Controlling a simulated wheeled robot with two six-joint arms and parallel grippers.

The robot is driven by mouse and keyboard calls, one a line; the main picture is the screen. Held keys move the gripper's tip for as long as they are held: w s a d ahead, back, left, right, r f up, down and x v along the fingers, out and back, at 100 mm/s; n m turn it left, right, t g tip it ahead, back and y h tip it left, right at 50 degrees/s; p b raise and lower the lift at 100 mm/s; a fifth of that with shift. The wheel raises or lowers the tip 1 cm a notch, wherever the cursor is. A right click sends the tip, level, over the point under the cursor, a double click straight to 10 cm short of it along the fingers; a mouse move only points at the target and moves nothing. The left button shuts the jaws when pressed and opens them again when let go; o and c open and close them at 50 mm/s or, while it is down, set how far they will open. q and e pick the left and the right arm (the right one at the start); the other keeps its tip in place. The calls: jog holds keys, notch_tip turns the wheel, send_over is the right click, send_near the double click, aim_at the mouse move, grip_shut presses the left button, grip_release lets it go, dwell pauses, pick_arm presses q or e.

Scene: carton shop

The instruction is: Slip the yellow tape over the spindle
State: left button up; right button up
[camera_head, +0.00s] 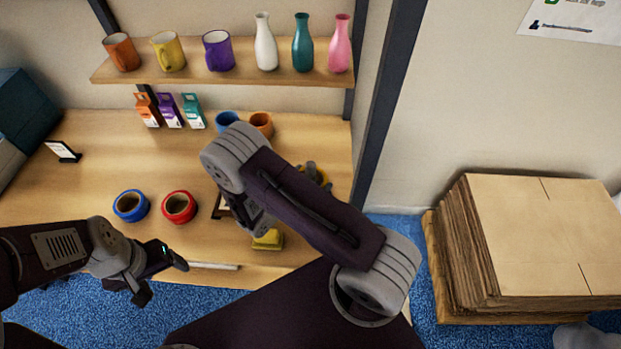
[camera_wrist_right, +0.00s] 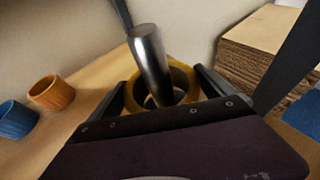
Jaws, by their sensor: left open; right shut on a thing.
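The yellow tape (camera_wrist_right: 184,80) is a ring held between the two fingers of my right gripper (camera_wrist_right: 166,88) in the right wrist view. The metal spindle (camera_wrist_right: 150,62) is a grey cylinder that appears to pass through the ring's hole, its top standing above the tape. How far down the tape sits is hidden by the gripper body. In the head view my right arm covers most of this spot; only a bit of the tape (camera_head: 322,177) shows. My left gripper (camera_head: 162,279) is open and empty at the table's front edge.
Blue tape (camera_head: 130,206) and red tape (camera_head: 179,207) lie on the table (camera_head: 95,165). A yellow block-like object (camera_head: 268,240) and a pale stick (camera_head: 213,266) are near the front edge. Stacked cardboard (camera_head: 540,240) is at right.

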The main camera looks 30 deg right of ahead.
aim_at(307, 171)
jog(key=shift+f+b, duration=1.65)
jog(key=shift+f, duration=0.6)
jog(key=o, duration=1.2)
jog(key=shift+r, duration=0.1)
notch_tip(307, 171, up, 10)
jog(key=p, duration=0.8)
